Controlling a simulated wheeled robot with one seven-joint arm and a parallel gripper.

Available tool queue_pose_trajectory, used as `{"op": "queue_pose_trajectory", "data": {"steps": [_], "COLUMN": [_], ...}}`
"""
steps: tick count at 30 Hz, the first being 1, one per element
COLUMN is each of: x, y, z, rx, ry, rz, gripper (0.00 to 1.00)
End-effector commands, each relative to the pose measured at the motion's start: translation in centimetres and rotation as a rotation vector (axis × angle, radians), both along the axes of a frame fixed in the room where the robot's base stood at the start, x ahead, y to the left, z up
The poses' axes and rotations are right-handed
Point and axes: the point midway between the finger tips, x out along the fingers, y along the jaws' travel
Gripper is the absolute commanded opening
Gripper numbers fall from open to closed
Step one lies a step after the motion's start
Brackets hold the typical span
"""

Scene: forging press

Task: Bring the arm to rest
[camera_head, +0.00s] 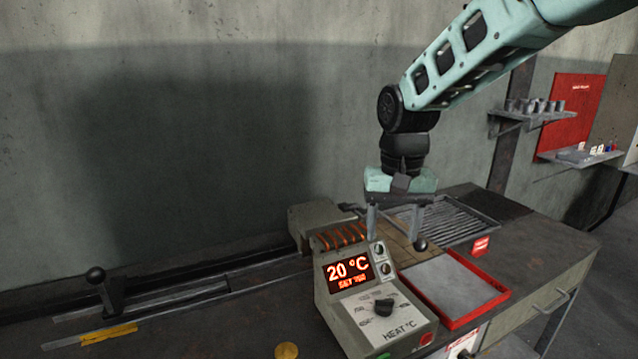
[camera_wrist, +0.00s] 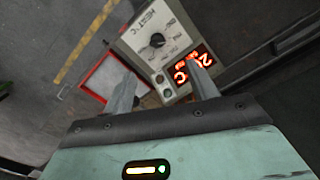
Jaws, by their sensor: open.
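My gripper (camera_head: 397,222) is at the end of my pale green arm, pointing down above the workbench, behind the heater control box (camera_head: 372,303). Its two grey fingers are apart with nothing between them. In the wrist view my gripper (camera_wrist: 163,92) also shows open and empty, with the control box (camera_wrist: 143,32) beyond the fingertips. The box has a dark knob, and its display reads 20 °C with a smaller line below. A dark ball knob (camera_head: 421,244) shows beside the right finger; whether they touch I cannot tell.
A red-rimmed tray (camera_head: 488,312) lies right of the box. A ribbed rack (camera_head: 455,222) stands behind it. A slide lever (camera_head: 97,276) with a ball top stands at left. Wall shelves (camera_head: 533,117) with small cups are at right. The air left of the arm is clear.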

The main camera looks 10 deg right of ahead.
Motion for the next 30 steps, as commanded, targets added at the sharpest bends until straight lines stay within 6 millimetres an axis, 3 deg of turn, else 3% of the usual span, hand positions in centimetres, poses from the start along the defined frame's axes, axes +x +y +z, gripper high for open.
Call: {"op": "queue_pose_trajectory", "data": {"steps": [2, 8, 12, 15, 20, 30], "x": [-2.8, -14.3, -21.5, -24.6, -26.5, -26.4], "y": [1.7, 6.0, 6.5, 6.1, 5.6, 5.6], "z": [-0.2, -1.4, -2.7, -3.6, -4.2, -4.2], "rx": [0.029, 0.085, 0.072, 0.053, 0.037, 0.037], "ry": [0.008, 0.004, -0.014, -0.025, -0.031, -0.030], "rz": [0.083, 0.439, 0.670, 0.778, 0.846, 0.845], "gripper": [0.58, 0.58, 0.58, 0.58, 0.58, 0.58]}}
